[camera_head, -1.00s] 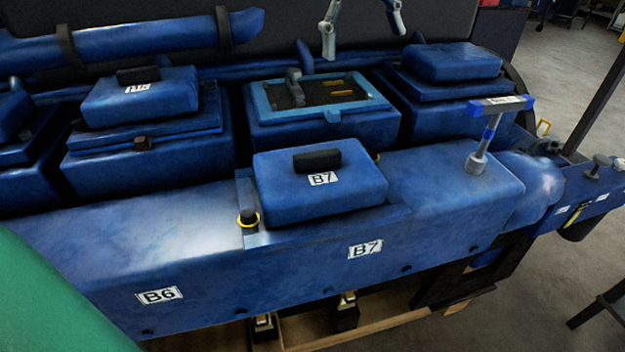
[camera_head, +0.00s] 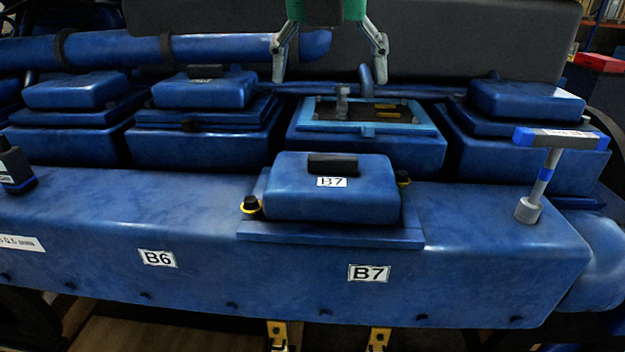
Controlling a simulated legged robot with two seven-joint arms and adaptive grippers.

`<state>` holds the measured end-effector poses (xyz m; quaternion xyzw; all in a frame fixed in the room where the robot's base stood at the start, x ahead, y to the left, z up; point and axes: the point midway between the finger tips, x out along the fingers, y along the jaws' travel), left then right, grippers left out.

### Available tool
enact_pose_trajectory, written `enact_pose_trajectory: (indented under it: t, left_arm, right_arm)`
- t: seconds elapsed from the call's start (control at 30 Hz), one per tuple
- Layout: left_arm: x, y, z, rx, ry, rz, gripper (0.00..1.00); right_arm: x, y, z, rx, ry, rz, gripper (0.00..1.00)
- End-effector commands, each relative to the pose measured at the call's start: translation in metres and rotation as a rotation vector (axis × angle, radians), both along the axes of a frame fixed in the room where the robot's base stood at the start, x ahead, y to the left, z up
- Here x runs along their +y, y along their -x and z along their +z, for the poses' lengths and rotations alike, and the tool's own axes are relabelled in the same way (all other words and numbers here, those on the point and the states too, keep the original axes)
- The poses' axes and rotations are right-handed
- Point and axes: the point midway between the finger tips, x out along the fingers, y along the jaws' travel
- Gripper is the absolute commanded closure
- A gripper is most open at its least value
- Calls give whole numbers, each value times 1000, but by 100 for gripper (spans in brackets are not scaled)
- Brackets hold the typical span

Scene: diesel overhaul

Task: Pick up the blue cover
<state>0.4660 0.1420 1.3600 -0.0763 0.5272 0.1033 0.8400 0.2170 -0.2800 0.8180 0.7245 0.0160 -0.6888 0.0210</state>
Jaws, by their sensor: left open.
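The blue cover (camera_head: 285,196), with a black handle on top and a white B7 label, lies on a flat blue plate on the long front housing (camera_head: 205,263). It is in the middle of the head view. My left gripper (camera_head: 330,78) hangs from the top edge with its two grey fingers spread wide. It is open and empty. In the picture it is above the cover and over the open box (camera_head: 303,140); it is apart from the cover. My right gripper is not in view.
Similar blue covers sit on boxes to the left (camera_head: 203,93) and right (camera_head: 527,101). A T-handled tool (camera_head: 543,180) stands upright on the housing's right end. A dark bottle-like object (camera_head: 17,170) stands at the left edge. Yellow-ringed black knobs (camera_head: 251,205) flank the cover.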

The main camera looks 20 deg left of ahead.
Motion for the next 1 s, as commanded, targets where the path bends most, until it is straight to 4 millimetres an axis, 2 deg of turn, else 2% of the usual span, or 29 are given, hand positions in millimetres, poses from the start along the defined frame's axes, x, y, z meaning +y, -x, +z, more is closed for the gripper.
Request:
enact_pose_trajectory:
  t: [0.03, 0.13, 0.5, 0.77, 1.0]
  left_arm:
    - [-3, 9, -3, 32, 0, 10, 11]
    - [-6, 14, -12, 64, -3, 24, 11]
    - [2, -11, -73, 63, -5, 23, 11]
    - [2, -17, -91, 62, -5, 23, 11]
    - [1, -29, -125, 62, -5, 23, 11]
  right_arm:
    - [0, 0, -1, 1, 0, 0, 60]
    - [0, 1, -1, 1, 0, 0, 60]
    - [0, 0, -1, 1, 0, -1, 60]
    - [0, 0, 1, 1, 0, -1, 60]
    - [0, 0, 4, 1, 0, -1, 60]
